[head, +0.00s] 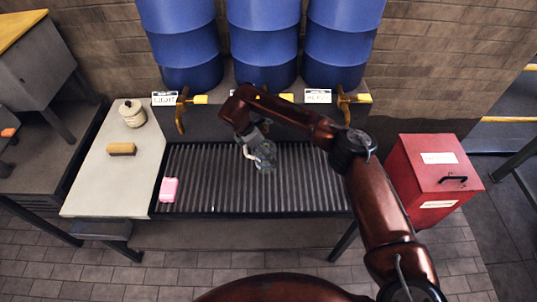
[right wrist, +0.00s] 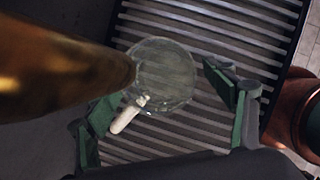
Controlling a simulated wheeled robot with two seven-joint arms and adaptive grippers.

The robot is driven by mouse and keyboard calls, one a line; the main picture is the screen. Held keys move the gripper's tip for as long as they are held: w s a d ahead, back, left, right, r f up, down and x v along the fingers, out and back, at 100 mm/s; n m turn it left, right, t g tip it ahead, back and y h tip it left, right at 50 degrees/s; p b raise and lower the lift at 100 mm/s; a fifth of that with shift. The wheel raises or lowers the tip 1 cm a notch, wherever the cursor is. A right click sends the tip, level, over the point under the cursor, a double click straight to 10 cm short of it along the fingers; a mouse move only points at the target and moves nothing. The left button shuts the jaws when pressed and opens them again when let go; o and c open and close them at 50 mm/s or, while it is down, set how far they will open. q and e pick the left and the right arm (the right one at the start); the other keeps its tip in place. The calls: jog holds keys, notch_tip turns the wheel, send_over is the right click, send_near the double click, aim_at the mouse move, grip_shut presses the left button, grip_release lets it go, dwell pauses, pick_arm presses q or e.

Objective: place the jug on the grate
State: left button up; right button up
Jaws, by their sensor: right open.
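The clear glass jug (right wrist: 165,70) with a pale handle (right wrist: 126,116) is on the ribbed grate (head: 210,185), seen from above in the right wrist view. In the head view the jug (head: 267,160) is partly hidden by my right gripper (head: 258,148). My right gripper (right wrist: 165,88) is open. Its green-padded fingers stand apart on either side of the jug's handle side, with gaps visible. Whether the jug's base rests fully on the slats is hard to tell. My left gripper is not in view.
A brass tap (right wrist: 75,75) overlaps the jug's left in the wrist view. Blue drums (head: 262,45) stand behind the grate. A brush (head: 121,149) and lidded pot (head: 132,113) are on the pale board; a red box (head: 412,165) stands right.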

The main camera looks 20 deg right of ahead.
jog(key=shift+p+v, duration=0.3)
jog(key=shift+v, duration=2.4)
